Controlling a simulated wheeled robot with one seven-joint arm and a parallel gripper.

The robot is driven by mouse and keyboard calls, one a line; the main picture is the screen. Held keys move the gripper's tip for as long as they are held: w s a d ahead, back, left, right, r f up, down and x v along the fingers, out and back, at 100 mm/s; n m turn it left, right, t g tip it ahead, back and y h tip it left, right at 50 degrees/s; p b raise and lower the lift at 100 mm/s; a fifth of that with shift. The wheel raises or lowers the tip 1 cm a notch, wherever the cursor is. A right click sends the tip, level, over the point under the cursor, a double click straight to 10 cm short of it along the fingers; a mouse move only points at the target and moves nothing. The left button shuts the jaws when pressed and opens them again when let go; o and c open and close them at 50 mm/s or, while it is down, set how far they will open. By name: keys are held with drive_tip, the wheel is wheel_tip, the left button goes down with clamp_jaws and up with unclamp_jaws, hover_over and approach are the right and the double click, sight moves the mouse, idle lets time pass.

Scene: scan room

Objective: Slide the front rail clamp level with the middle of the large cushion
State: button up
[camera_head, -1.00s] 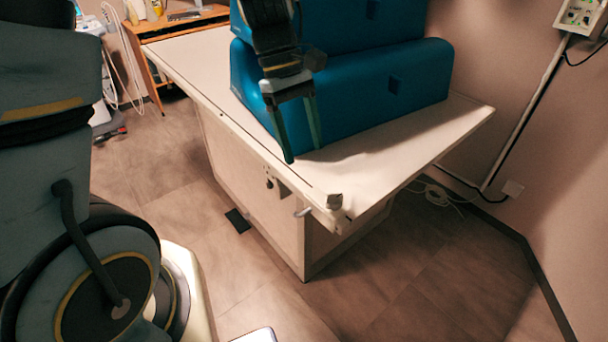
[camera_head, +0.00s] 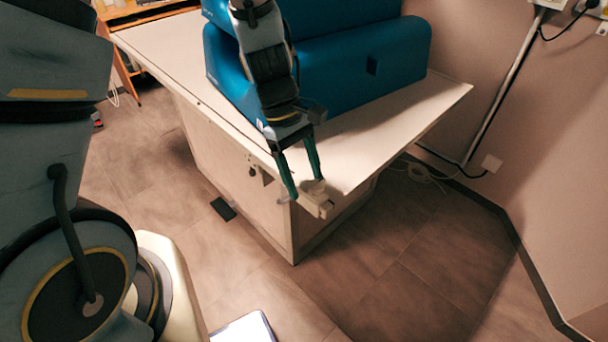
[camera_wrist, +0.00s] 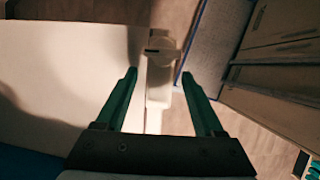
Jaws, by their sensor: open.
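The front rail clamp (camera_head: 318,205), a small pale block, sits at the table's near corner. It also shows in the wrist view (camera_wrist: 159,85), lying between and just beyond my fingers. My gripper (camera_head: 306,188) is open, with its two green fingers pointing down at the clamp, one on each side in the picture. Its fingers also show in the wrist view (camera_wrist: 158,72). I cannot tell if they touch the clamp. A long blue cushion (camera_head: 395,55) lies on the white table (camera_head: 385,130), and another blue cushion (camera_head: 345,12) rises behind it. My arm hides part of the cushions.
A wooden desk (camera_head: 148,12) stands at the back left. A wall with a pipe (camera_head: 505,85) and cables (camera_head: 425,172) is at the right. A dark pad (camera_head: 223,208) lies on the floor by the table base.

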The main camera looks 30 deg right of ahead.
drive_tip(key=shift+c, duration=0.2)
clamp_jaws()
idle(0.4)
idle(0.9)
